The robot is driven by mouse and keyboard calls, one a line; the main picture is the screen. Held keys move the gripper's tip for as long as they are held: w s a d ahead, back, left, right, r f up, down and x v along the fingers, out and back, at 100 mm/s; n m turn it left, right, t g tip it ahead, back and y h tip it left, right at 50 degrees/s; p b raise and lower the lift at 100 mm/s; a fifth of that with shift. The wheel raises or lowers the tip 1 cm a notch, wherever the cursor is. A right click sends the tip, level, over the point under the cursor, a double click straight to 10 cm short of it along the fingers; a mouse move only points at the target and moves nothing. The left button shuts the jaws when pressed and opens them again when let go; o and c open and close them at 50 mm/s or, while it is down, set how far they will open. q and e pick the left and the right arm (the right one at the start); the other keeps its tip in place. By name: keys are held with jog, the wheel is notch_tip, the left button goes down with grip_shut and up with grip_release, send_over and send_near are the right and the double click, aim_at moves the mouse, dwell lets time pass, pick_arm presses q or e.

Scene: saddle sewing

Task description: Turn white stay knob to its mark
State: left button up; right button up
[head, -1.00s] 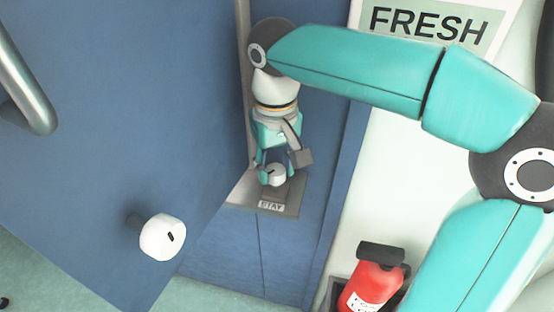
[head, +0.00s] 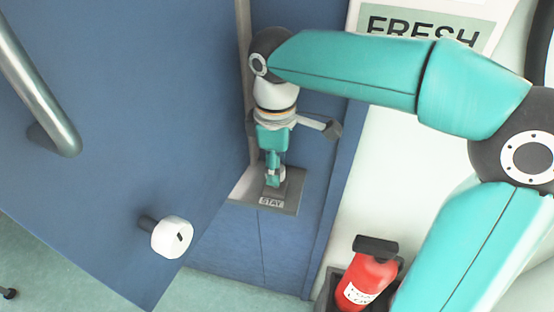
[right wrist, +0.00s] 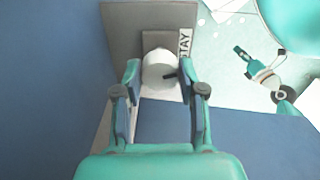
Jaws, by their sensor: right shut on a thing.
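The white stay knob (right wrist: 158,70) sits on a grey plate (right wrist: 121,40) labelled STAY, also in the head view (head: 312,190). The knob is round, with a dark pointer directed right, towards the label, in the right wrist view. My right gripper (right wrist: 160,73) is shut on the knob, one finger on each side. In the head view my right gripper (head: 273,180) mostly covers the knob. I cannot make out a target mark. What looks like my left gripper (right wrist: 243,53) is small at the right of the right wrist view, its jaws too small to judge.
A metal handle (head: 40,95) is at the upper left. A red bottle (head: 367,280) stands in a dark holder at the lower right, below a FRESH sign (head: 420,30).

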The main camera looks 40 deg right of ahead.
jog(key=n, duration=0.3)
jog(key=n+p, duration=0.1)
jog(key=n, duration=0.2)
jog(key=shift+w+r, duration=0.15)
jog(key=shift+w, duration=0.05)
dwell(0.4)
jog(key=o, duration=1.1)
jog(key=shift+o, duration=0.2)
jog(key=shift+s, duration=0.1)
jog(key=shift+r, duration=3.6)
